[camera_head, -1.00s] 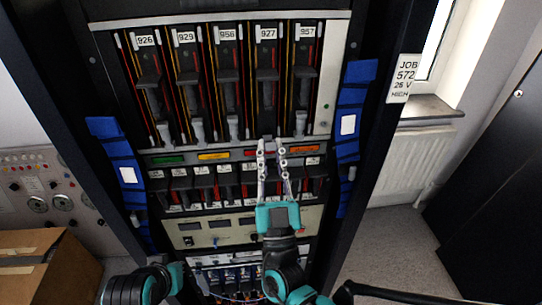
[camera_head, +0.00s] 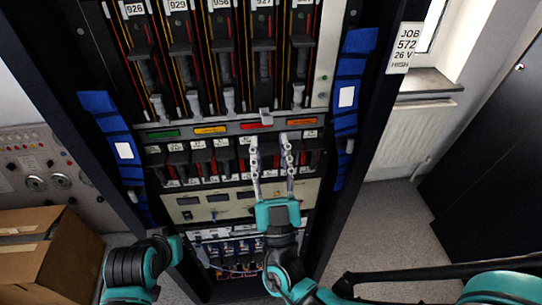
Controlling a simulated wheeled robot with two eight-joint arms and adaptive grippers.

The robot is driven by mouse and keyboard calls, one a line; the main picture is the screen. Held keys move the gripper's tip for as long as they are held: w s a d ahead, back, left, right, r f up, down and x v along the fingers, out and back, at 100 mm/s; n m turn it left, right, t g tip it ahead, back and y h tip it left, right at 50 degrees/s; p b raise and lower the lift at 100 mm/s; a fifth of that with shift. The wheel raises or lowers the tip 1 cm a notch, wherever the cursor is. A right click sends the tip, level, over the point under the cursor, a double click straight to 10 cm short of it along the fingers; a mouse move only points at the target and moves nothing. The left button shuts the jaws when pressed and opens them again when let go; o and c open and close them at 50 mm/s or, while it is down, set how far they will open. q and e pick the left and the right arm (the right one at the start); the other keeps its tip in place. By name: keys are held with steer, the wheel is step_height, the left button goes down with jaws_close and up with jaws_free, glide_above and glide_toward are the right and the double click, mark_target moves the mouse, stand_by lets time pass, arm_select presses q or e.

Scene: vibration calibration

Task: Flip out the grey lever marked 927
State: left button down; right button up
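The 927 label (camera_head: 262,3) is cut by the top edge of the head view, above the fourth module from the left. Below it, the grey lever (camera_head: 266,116) sticks out toward me and hangs lower than the upright levers beside it.
Neighbouring modules carry similar grey levers, such as one on the right (camera_head: 298,97). A lower row of black modules (camera_head: 200,160) lies behind and beside my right fingers. Blue straps (camera_head: 352,80) flank the rack. A cardboard box (camera_head: 75,262) stands at lower left.

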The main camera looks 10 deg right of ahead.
steer(key=shift+v, duration=1.3)
